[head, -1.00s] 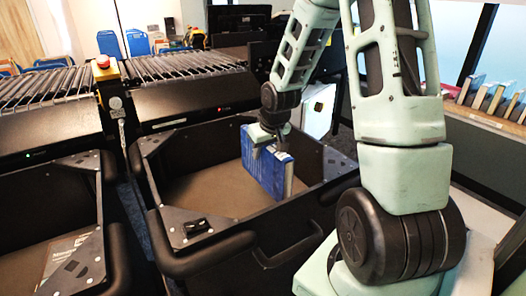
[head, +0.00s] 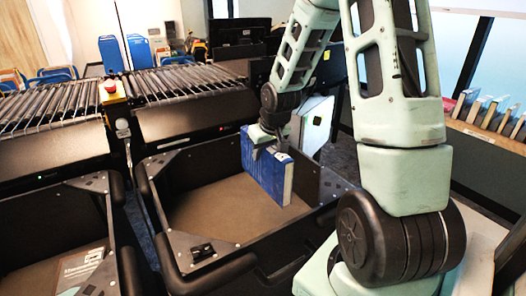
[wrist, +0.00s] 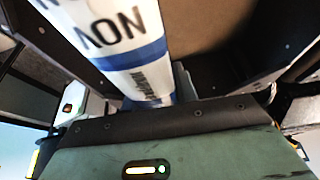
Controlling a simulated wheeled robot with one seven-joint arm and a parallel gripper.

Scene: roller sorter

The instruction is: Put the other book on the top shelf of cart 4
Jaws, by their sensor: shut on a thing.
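A blue book (head: 267,168) with pale page edges is in my gripper (head: 268,143), which is shut on its top edge. The book hangs upright over the right part of a black bin with a brown floor (head: 215,212). In the wrist view the book's white and blue spine (wrist: 128,45) with dark lettering runs away from the gripper. The fingertips are mostly hidden by the book and the wrist. No cart number can be read, so I cannot tell which is cart 4.
Another black bin at lower left holds a flat book (head: 82,268). Roller conveyors (head: 185,82) with a red stop button (head: 110,87) stand behind. At right, a shelf (head: 490,138) holds several upright books. A white box (head: 315,122) stands behind the bin.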

